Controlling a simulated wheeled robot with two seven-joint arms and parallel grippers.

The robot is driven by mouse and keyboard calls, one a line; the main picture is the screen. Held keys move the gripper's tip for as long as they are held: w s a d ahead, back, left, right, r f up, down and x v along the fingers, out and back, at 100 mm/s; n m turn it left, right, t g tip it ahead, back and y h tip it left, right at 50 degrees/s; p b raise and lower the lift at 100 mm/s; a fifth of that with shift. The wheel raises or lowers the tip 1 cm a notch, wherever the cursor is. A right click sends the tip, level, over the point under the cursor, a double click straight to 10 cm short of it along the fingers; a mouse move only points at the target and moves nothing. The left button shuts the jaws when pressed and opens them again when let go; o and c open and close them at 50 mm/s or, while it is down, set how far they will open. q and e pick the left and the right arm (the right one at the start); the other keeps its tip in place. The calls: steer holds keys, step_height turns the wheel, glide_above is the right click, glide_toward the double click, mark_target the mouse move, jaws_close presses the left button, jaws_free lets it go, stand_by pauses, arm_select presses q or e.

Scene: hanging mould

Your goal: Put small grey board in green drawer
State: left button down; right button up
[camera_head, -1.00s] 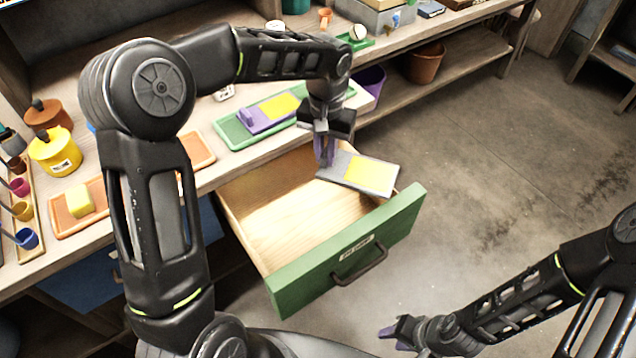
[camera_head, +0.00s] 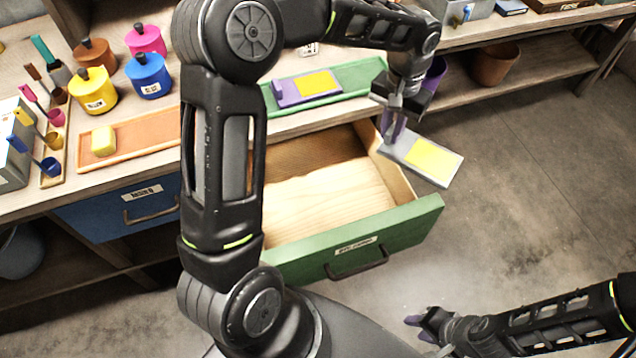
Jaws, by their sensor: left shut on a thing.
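The small grey board (camera_head: 402,147) with a yellow patch is held by my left gripper (camera_head: 392,138), which is shut on its left end. The board hangs in the air over the right rear side of the green drawer (camera_head: 375,239), partly past its side wall. The drawer is pulled out, and its visible wooden inside is empty; my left arm hides part of its left side. My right gripper (camera_head: 424,326) is at the lower right, away from the drawer, holding nothing that I can see; its fingers look apart.
A purple board with a yellow patch (camera_head: 285,94) lies on a green mat (camera_head: 345,86) on the bench. A closed blue drawer (camera_head: 100,214) is to the left. Yellow (camera_head: 93,91), blue (camera_head: 150,75) and pink (camera_head: 146,42) pots stand on the bench. Floor to the right is clear.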

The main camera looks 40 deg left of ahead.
arm_select(q)
steer(key=shift+s+a+f+n+b, duration=0.15)
steer(key=shift+a+f+n+b, duration=0.15)
steer(key=shift+f+b, duration=0.15)
steer(key=s+a+f+n+b, duration=1.2)
steer(key=a+f+n+b, duration=0.2)
steer(key=n+b, duration=0.4)
steer(key=shift+s+f+n+b, duration=0.2)
steer(key=shift+n+b, duration=0.2)
steer(key=shift+n, duration=0.3)
steer(key=shift+f+b, duration=0.65)
steer(key=shift+f, duration=1.8)
